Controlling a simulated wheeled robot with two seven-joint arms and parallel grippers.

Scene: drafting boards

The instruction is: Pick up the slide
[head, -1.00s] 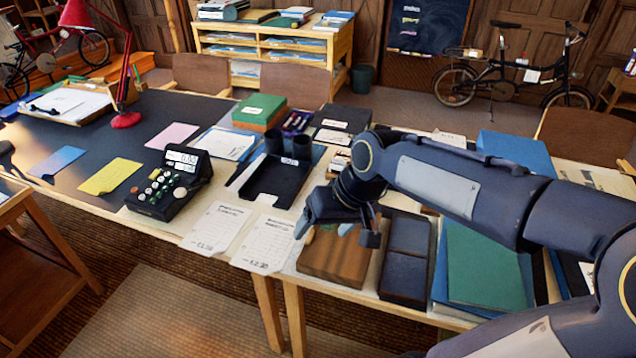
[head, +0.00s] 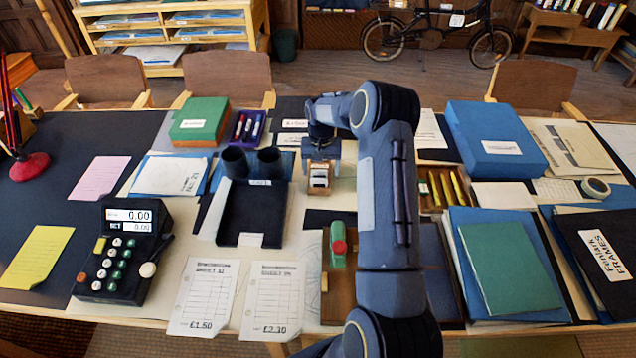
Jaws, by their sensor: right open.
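Small white-edged pieces that look like slides (head: 319,178) stand in a small wooden box (head: 318,192) in the middle of the table. I cannot tell single slides apart at this size. My right gripper (head: 322,158) points down just above the back of the box. It is open, and its fingers are small and partly hidden by my own arm. I cannot tell whether it touches a slide. My left gripper is not in view.
A black tray (head: 251,212) with dark cups stands left of the box. A green object with a red knob (head: 338,247) is in front. A blue box (head: 494,140) and green folder (head: 508,265) lie right. Two price sheets (head: 204,295) lie at the front edge.

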